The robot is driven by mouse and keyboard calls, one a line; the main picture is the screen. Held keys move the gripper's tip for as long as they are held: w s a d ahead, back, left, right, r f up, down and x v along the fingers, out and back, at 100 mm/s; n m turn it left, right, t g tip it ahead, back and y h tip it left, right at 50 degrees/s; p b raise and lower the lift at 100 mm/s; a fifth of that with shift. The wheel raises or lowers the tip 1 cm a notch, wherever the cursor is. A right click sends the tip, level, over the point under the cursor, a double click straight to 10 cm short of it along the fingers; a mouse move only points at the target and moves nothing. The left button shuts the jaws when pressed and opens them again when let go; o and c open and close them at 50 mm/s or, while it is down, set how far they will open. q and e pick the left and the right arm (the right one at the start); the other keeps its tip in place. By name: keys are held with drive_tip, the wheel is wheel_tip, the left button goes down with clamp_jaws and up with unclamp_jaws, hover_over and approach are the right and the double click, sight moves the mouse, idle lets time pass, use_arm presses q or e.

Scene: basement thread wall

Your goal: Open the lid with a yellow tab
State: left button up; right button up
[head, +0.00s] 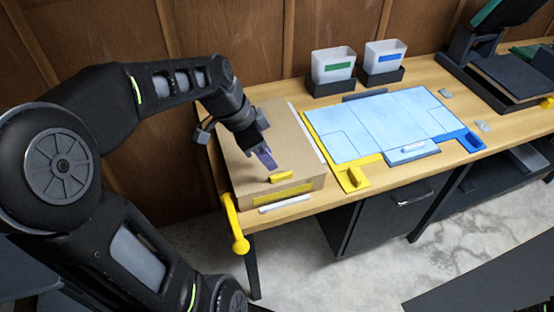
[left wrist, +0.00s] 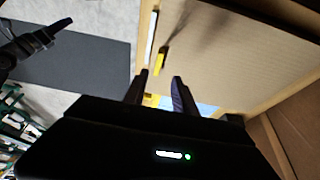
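A cardboard-coloured box with a flat, closed lid (head: 262,125) stands at the left end of the workbench. Its yellow tab (head: 282,176) sits on top near the front edge. The lid fills much of the left wrist view (left wrist: 235,50), with the tab (left wrist: 160,62) beyond the fingertips. My left gripper (head: 266,160) is over the lid, pointing down, just behind and left of the tab. Its two fingers (left wrist: 158,82) are apart with nothing between them. Whether a fingertip touches the lid cannot be told. A dark jointed part (left wrist: 45,38), perhaps my right gripper, shows at the left wrist view's edge.
A light blue panel with yellow and blue corners (head: 385,120) lies right of the box. Two white bins (head: 333,66) (head: 384,57) stand behind it. A yellow curved rail (head: 235,225) is at the bench's front left corner. A wooden wall closes the back.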

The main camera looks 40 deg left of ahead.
sight(280, 175)
use_arm(q)
drive_tip(key=shift+p+x, duration=0.3)
drive_tip(key=shift+x, duration=3.55)
drive_tip(key=shift+s+d, duration=0.1)
drive_tip(key=shift+c, duration=0.4)
clamp_jaws()
